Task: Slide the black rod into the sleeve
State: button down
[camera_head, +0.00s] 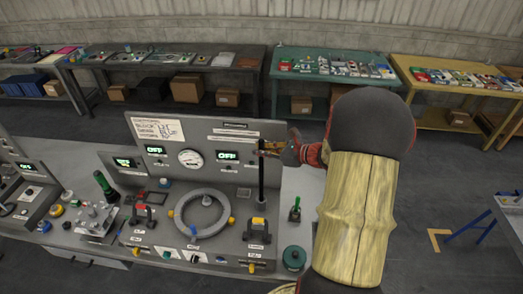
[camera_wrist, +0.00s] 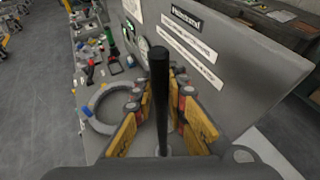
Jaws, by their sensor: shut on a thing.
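The black rod (camera_head: 261,182) stands upright above the right part of the grey console in the head view. My gripper (camera_head: 272,150) is shut on its upper part, coming in from the right. In the wrist view the rod (camera_wrist: 160,95) rises between the yellow-padded fingers of my gripper (camera_wrist: 165,130), its top toward the camera. The rod's lower end is close to the console top, behind a black handle with a yellow part (camera_head: 258,222).
The console's upright back panel (camera_head: 268,130) with displays and a gauge (camera_head: 190,158) is close behind the rod. A grey ring (camera_head: 176,212) lies to the left. A green-topped lever (camera_head: 295,208) stands to the right. Tables with parts line the back wall.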

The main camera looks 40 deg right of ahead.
jog(key=shift+f+b, duration=1.15)
jog(key=shift+f, duration=0.3)
jog(key=c, duration=1.7)
grip_release()
jog(key=shift+f, duration=0.1)
jog(key=v, duration=1.2)
